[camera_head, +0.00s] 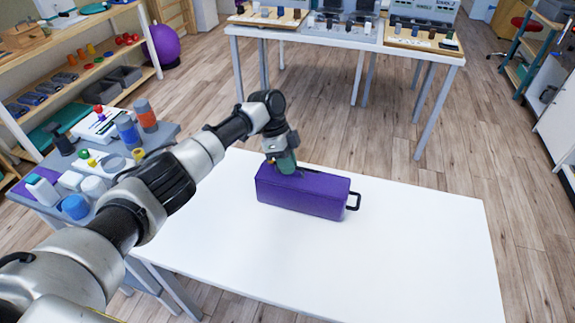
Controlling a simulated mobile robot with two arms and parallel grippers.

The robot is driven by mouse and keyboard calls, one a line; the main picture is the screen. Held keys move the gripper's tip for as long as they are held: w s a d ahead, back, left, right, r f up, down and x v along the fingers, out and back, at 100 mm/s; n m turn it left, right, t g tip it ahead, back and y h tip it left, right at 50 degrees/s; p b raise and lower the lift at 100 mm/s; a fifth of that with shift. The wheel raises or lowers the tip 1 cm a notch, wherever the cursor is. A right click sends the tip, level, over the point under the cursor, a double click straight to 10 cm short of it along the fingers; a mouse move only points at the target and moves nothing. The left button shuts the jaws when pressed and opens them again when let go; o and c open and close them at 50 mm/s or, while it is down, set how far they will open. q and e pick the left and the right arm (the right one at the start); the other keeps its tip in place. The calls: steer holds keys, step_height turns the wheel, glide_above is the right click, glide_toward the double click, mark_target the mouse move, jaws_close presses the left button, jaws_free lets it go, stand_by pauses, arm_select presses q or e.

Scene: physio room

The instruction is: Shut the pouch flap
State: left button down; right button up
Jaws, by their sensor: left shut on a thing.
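The purple pouch (312,194) is a long box shape on the white table, with a black loop handle (353,201) at its right end. Its top looks flat, and I cannot make out the flap's edge clearly. My left gripper (286,165) points down at the top of the pouch, near its back left part. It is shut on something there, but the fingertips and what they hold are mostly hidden. My right gripper is not in view.
The white table (420,250) is clear around the pouch. A grey side table (60,205) with bottles and jars stands at the left, beneath my left arm. A wooden shelf (90,60) is behind it. Another table (345,40) with trays stands at the back.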

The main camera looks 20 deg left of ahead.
arm_select(q)
steer(key=shift+f, duration=0.1)
steer(key=c, duration=1.2)
jaws_free()
steer(key=shift+w, duration=0.1)
steer(key=b+v, duration=0.2)
steer(key=v, duration=0.8)
steer(key=shift+r, duration=0.35)
